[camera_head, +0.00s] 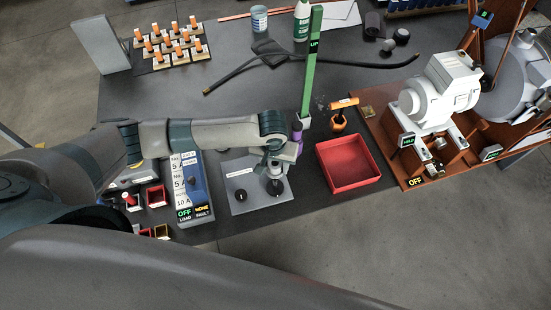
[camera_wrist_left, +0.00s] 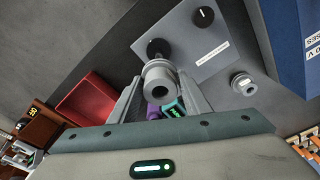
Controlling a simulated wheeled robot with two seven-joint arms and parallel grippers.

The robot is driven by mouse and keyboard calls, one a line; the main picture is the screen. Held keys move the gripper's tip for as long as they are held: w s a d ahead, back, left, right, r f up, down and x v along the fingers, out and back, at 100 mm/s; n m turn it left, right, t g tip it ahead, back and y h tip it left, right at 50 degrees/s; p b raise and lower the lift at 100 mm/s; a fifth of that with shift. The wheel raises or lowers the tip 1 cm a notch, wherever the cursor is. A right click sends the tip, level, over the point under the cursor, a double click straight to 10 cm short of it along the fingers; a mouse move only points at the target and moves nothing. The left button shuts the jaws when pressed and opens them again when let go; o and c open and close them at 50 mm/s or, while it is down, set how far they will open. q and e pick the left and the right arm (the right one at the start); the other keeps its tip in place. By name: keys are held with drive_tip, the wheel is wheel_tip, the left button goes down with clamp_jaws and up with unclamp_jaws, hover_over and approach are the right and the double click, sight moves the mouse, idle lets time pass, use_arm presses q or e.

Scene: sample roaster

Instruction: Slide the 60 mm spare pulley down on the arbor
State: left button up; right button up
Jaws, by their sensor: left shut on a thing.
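My left gripper (camera_head: 275,172) is above the grey labelled plate (camera_head: 238,178) near the front edge of the table. In the left wrist view its two fingers (camera_wrist_left: 160,98) are shut on a small grey pulley (camera_wrist_left: 158,80) with a round bore facing the camera. The pulley is over a black round piece (camera_wrist_left: 158,47) on the plate, which also shows in the head view (camera_head: 278,190). I cannot tell whether the pulley is around the arbor; the arbor is not clearly visible. My right gripper is not in view.
A red tray (camera_head: 348,164) stands right of the plate, and a blue-grey switch box (camera_head: 192,185) stands left. A green upright bar (camera_head: 311,65) rises behind the gripper. A white motor (camera_head: 440,90) sits on a brown board.

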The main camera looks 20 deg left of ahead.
sight(275, 181)
use_arm(q)
drive_tip(key=shift+f, duration=0.7)
drive_tip(key=shift+f+b, duration=0.4)
drive_tip(key=shift+f, duration=1.75)
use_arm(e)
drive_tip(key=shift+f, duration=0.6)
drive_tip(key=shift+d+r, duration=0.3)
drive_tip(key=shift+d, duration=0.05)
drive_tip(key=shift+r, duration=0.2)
use_arm(q)
drive_tip(key=shift+p, duration=0.4)
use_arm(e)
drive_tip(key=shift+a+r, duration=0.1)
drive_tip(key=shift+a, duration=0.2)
